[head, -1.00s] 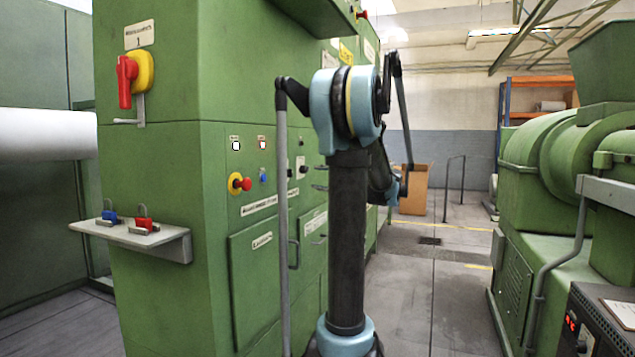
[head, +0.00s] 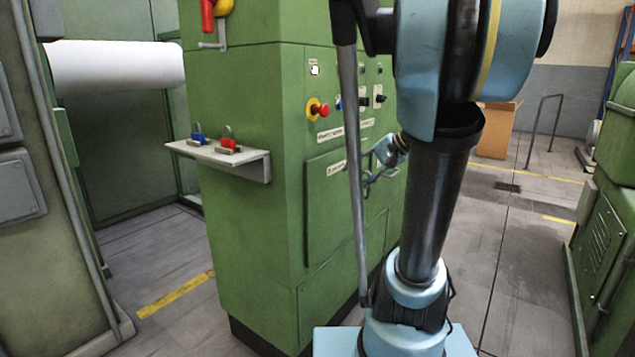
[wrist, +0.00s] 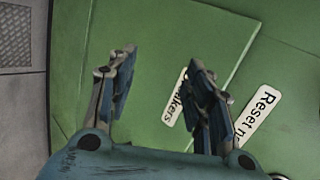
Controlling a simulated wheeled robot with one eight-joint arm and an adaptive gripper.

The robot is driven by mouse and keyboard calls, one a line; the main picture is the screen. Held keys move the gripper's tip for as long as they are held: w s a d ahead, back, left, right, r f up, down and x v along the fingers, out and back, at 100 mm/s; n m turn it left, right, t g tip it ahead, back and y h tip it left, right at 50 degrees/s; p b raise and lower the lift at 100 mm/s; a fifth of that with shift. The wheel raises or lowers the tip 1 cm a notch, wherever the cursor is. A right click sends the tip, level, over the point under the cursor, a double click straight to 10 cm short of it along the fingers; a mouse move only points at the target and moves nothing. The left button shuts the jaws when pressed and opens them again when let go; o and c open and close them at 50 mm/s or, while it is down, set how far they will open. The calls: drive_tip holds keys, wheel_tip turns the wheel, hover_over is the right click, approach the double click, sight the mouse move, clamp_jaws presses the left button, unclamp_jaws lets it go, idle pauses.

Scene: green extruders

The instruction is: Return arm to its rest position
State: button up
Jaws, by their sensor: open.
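My gripper (wrist: 163,62) is open in the wrist view, with nothing between its two fingers. Behind the fingers is the green cabinet front with a "Reset" label (wrist: 258,117) and another label ending in "akers" (wrist: 176,98), partly hidden by the right finger. In the head view my arm (head: 437,200) stands large in front of the green cabinet (head: 250,220). Its blue wrist end (head: 392,150) shows small beside the cabinet's right-hand face, and the fingers are hard to make out there. Whether the gripper touches the cabinet cannot be told.
A shelf (head: 250,165) with a blue padlock (head: 197,134) and a red padlock (head: 229,142) juts from the cabinet. A red button (head: 322,109) sits on its panel. More green machinery (head: 605,220) stands at right. Open floor (head: 510,250) lies between.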

drive_tip(key=s+d+f+n+g+h, duration=0.1)
drive_tip(key=s+d+f+n+h, duration=0.1)
drive_tip(key=s+f, duration=0.7)
drive_tip(key=s+d+f+n+g+h, duration=0.1)
drive_tip(key=s+d+f+n+h, duration=0.2)
drive_tip(key=s+f+h, duration=0.3)
drive_tip(key=s+d+f, duration=0.1)
drive_tip(key=s+f, duration=0.1)
drive_tip(key=s, duration=0.2)
drive_tip(key=shift+d+f+h, duration=0.25)
drive_tip(key=shift+f+h, duration=0.15)
drive_tip(key=shift+w+f, duration=0.2)
drive_tip(key=shift+w, duration=0.2)
